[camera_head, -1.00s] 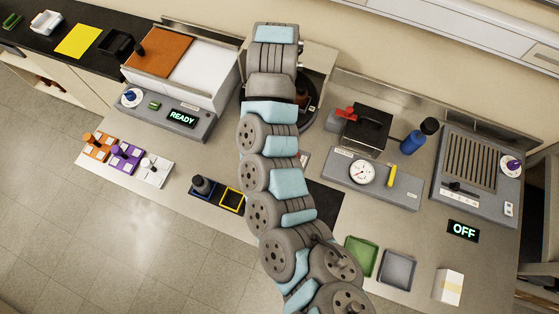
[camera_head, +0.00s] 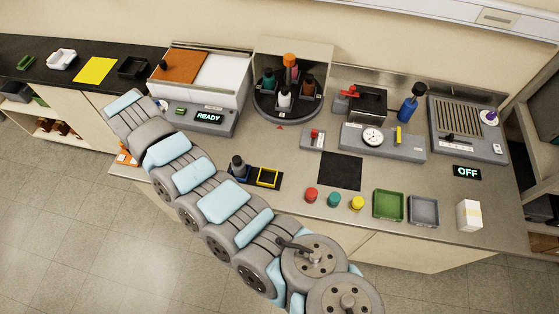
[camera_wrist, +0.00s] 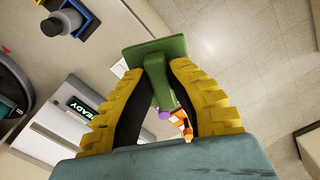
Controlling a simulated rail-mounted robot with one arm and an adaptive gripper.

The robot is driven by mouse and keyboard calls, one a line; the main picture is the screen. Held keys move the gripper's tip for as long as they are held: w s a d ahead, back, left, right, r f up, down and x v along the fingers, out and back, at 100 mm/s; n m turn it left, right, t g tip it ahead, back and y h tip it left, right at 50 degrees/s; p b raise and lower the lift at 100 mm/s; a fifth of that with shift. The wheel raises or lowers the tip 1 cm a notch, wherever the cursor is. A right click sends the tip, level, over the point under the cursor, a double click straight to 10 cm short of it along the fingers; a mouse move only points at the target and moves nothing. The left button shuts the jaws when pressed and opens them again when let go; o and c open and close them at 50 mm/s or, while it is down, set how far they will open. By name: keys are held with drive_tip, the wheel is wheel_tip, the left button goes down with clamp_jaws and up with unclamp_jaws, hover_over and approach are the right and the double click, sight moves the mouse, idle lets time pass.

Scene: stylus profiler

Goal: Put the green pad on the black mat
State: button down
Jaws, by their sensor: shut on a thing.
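The green pad (camera_wrist: 160,50), a flat green plate with a stem, is between the yellow ridged fingers of my gripper (camera_wrist: 157,74) in the wrist view. My gripper is shut on its stem and holds it up over the left part of the bench and floor. In the head view my own arm hides the gripper and the pad at the left. The black mat (camera_head: 340,172) lies flat and bare in the middle of the bench, well to the right of my gripper.
Red (camera_head: 311,195), teal (camera_head: 334,199) and yellow (camera_head: 357,202) capped items stand in front of the mat. A green tray (camera_head: 376,206) and grey tray (camera_head: 424,224) are to their right. A bottle carousel (camera_head: 258,98) and dial gauge unit (camera_head: 410,150) stand behind. A yellow-framed holder (camera_head: 267,186) is left.

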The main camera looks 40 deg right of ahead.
drive_tip(key=s+d+f+m, duration=0.1)
drive_tip(key=s+d+f, duration=0.25)
drive_tip(key=d, duration=0.35)
drive_tip(key=s+d+f, duration=0.3)
drive_tip(key=s+d, duration=0.2)
drive_tip(key=d, duration=0.3)
drive_tip(key=s+d+f+m, duration=0.1)
drive_tip(key=s+d+f, duration=0.25)
drive_tip(key=d, duration=0.35)
drive_tip(key=s+d+f+m, duration=0.1)
drive_tip(key=s+d+m, duration=0.2)
drive_tip(key=s+d, duration=0.85)
drive_tip(key=s+d+f+m, duration=0.1)
drive_tip(key=s+d+m, duration=0.3)
drive_tip(key=s+d, duration=0.8)
drive_tip(key=shift+w+d+f+b, duration=0.8)
drive_tip(key=shift+w+f+b, duration=0.25)
drive_tip(key=shift+f+b, duration=0.25)
drive_tip(key=shift+w+d+f+b, duration=0.8)
drive_tip(key=shift+w+f+b, duration=0.4)
drive_tip(key=shift+b, duration=0.25)
drive_tip(key=shift+w+d+f+b, duration=0.8)
drive_tip(key=shift+w+f+b, duration=0.15)
drive_tip(key=shift+f+b, duration=0.4)
drive_tip(key=shift+w+d+f+b, duration=0.2)
drive_tip(key=shift+d+f+b, duration=0.15)
drive_tip(key=shift+f, duration=0.3)
drive_tip(key=shift+w+d+f+b, duration=0.3)
drive_tip(key=shift+d+b, duration=0.05)
